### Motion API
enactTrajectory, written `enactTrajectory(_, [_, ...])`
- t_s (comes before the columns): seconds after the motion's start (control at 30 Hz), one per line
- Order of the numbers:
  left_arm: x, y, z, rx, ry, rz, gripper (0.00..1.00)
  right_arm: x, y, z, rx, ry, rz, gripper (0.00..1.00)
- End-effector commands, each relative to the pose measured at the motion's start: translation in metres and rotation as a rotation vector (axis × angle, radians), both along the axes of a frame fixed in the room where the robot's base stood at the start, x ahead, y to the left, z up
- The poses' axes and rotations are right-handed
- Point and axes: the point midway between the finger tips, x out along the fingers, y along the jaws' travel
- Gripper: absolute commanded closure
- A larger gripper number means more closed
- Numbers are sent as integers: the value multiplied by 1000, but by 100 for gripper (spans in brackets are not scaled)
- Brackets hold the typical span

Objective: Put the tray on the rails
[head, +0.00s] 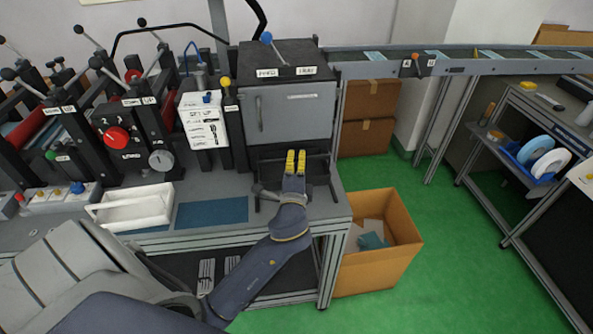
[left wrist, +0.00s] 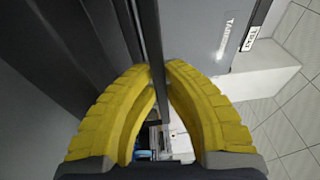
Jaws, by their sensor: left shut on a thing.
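My left gripper (head: 295,158), with yellow fingers, is in front of the dark frame (head: 262,163) under the grey machine box. In the left wrist view its fingertips (left wrist: 158,75) are closed from both sides on a thin dark bar (left wrist: 152,30). I cannot tell whether this bar belongs to a tray or to the frame. A white open tray (head: 122,222) sits on the bench left of the gripper, apart from it. Dark rail-like bars of the frame show beside the gripper, partly hidden by the fingers and arm. My right gripper is not in view.
The grey box (head: 290,112) with a handled door stands above the gripper. A blue mat (head: 212,211) lies on the bench. A cardboard box (head: 376,269) stands on the green floor to the right. Levers and a red knob (head: 117,137) crowd the left; a conveyor (head: 460,66) runs right.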

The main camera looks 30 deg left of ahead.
Motion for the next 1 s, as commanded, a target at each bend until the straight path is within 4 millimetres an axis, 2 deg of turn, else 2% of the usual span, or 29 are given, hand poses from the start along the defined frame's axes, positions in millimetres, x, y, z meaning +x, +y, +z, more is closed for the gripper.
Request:
enactTrajectory(0.23, [0,0,-13,3,1,1,100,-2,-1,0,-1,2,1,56])
enactTrajectory(0.5, [1,1,-43,3,1,0,100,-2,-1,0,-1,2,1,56])
enactTrajectory(0.93, [3,3,-48,1,-2,1,100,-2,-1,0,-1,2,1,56])
enactTrajectory(0.97, [3,3,-48,0,-1,1,88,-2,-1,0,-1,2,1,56])
enactTrajectory(1.0, [3,3,-48,0,-1,1,84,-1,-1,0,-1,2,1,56])
